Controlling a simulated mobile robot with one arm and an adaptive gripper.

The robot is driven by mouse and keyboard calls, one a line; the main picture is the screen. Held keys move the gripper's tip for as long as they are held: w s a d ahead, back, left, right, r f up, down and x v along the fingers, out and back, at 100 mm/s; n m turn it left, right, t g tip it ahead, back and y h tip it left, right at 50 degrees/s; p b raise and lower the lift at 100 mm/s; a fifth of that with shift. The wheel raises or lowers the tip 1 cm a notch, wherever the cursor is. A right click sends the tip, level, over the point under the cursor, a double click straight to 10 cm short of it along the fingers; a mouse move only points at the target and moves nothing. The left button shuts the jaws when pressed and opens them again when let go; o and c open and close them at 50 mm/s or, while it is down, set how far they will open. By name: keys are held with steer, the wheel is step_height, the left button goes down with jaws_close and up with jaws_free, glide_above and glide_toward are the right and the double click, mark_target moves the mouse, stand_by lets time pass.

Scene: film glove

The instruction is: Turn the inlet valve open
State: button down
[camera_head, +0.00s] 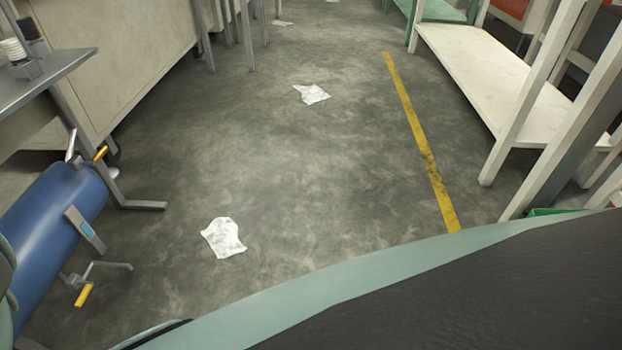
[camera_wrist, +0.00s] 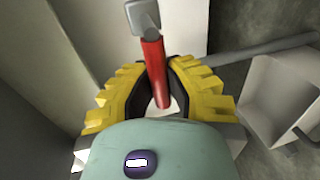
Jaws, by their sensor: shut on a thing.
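In the wrist view, a red lever (camera_wrist: 154,72) runs from a grey square hub (camera_wrist: 142,17) down between the fingers of my gripper (camera_wrist: 157,67). I take it as the inlet valve's handle; no label shows. The yellow, ridged fingers are shut on the lever, one on each side. My gripper is not in the head view, and neither is the red lever.
In the head view, a blue cylinder (camera_head: 50,225) with yellow-tipped levers lies at left under a grey bench (camera_head: 50,80). White sheets (camera_head: 223,238) lie on the open floor. A white shelf (camera_head: 490,85) stands at right. In the wrist view, a grey bar (camera_wrist: 262,48) runs right of the gripper.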

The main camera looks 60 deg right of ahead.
stand_by(0.3)
steer(key=c, duration=1)
jaws_free()
steer(key=shift+s+f, duration=0.1)
steer(key=shift+o, duration=0.2)
